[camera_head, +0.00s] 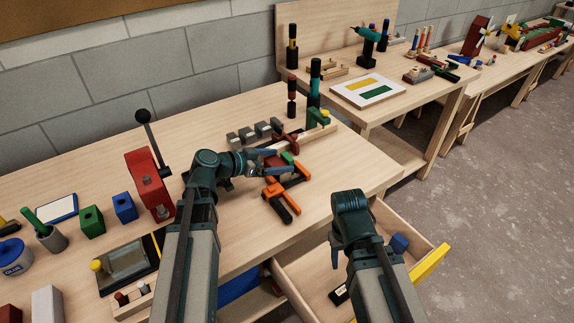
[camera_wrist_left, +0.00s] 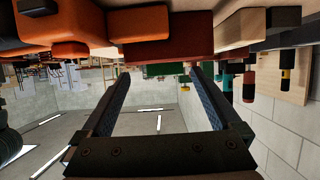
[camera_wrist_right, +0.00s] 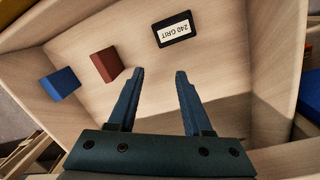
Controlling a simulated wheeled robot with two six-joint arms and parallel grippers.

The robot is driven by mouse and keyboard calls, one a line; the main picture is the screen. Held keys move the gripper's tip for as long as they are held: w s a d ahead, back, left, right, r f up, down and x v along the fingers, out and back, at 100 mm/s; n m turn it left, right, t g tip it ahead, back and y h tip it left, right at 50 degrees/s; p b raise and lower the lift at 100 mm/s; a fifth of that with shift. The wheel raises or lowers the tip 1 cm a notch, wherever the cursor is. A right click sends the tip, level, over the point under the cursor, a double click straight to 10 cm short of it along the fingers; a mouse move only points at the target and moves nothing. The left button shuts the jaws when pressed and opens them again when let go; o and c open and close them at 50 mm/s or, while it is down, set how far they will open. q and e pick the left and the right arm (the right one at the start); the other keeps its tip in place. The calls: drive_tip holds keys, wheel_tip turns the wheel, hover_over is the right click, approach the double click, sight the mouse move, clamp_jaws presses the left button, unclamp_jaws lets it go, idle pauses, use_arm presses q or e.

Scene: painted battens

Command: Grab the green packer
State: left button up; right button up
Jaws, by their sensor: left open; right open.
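A small green piece, which looks like the green packer (camera_head: 287,157), lies on the bench among red and orange clamp parts. My left gripper (camera_head: 283,160) is open, its fingers reaching along the bench top on either side of this piece. In the left wrist view a strip of green (camera_wrist_left: 152,70) shows between the fingertips, partly hidden by a red-brown part; I cannot tell whether the fingers touch it.
The drawer (camera_head: 425,235) holds a blue block (camera_wrist_right: 61,84), a red-brown block (camera_wrist_right: 106,64) and a "240 GRIT" block (camera_wrist_right: 174,30). Orange-handled clamps (camera_head: 280,195) lie close beside my left gripper. Green (camera_head: 92,222) and blue (camera_head: 125,207) holed blocks stand further left.

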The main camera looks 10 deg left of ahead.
sight(284, 157)
use_arm(q)
drive_tip(key=x, duration=0.1)
drive_tip(key=b+x, duration=0.1)
drive_tip(key=x, duration=0.3)
drive_tip(key=shift+w+a+r, duration=0.1)
drive_tip(key=shift+w+a, duration=0.15)
drive_tip(key=shift+a, duration=0.05)
drive_tip(key=shift+r, duration=0.1)
clamp_jaws()
